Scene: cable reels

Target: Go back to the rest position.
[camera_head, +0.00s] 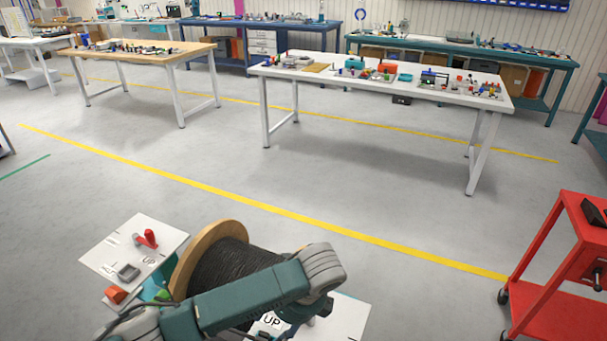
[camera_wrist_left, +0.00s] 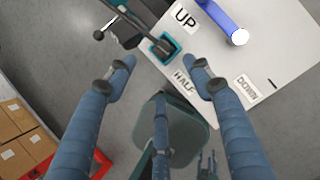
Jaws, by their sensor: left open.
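My left gripper (camera_wrist_left: 160,70) is open and empty in the left wrist view, its two blue fingers wide apart. Beyond them is a white panel (camera_wrist_left: 285,65) with UP, HALF and DOWN labels. A blue lever (camera_wrist_left: 218,15) with a pale round end and a teal square mount (camera_wrist_left: 165,47) with a dark bar show there. In the head view my left arm crosses in front of a wooden reel (camera_head: 205,245) of black cable (camera_head: 222,268) and hides part of it. The left gripper is not visible in the head view. My right gripper is in neither view.
A white board (camera_head: 108,248) with a red lever (camera_head: 147,238) lies left of the reel. A red cart (camera_head: 545,280) stands at the right. Cluttered workbenches, including a white table (camera_head: 350,80), stand farther back. Floor between is clear. Cardboard boxes (camera_wrist_left: 22,140) show in the wrist view.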

